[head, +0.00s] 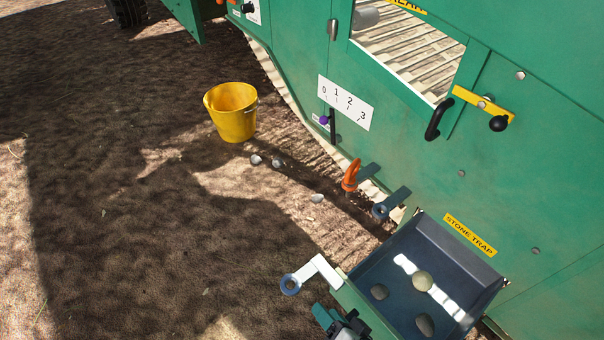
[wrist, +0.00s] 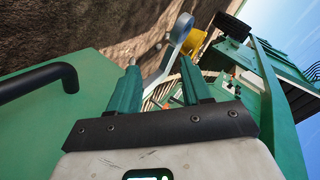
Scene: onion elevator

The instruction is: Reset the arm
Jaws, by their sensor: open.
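My gripper (head: 336,318) shows at the bottom of the head view, just below a white bracket with a blue-grey ring (head: 290,285) on the stone trap's front side. In the wrist view my gripper (wrist: 160,72) has its two green fingers apart, with nothing held between them. The white bracket with the ring also shows beyond the fingers in the wrist view (wrist: 182,29). The stone trap tray (head: 385,262) is open, and three stones lie in it, one of them the pale stone (head: 422,281).
A green machine wall (head: 420,110) fills the right. An orange handle (head: 351,176) and a grey-blue ringed tab (head: 381,210) stick out near the tray. A yellow bucket (head: 231,113) stands on soil with several stones nearby. A black handle (wrist: 40,80) is left of my fingers. Left ground is clear.

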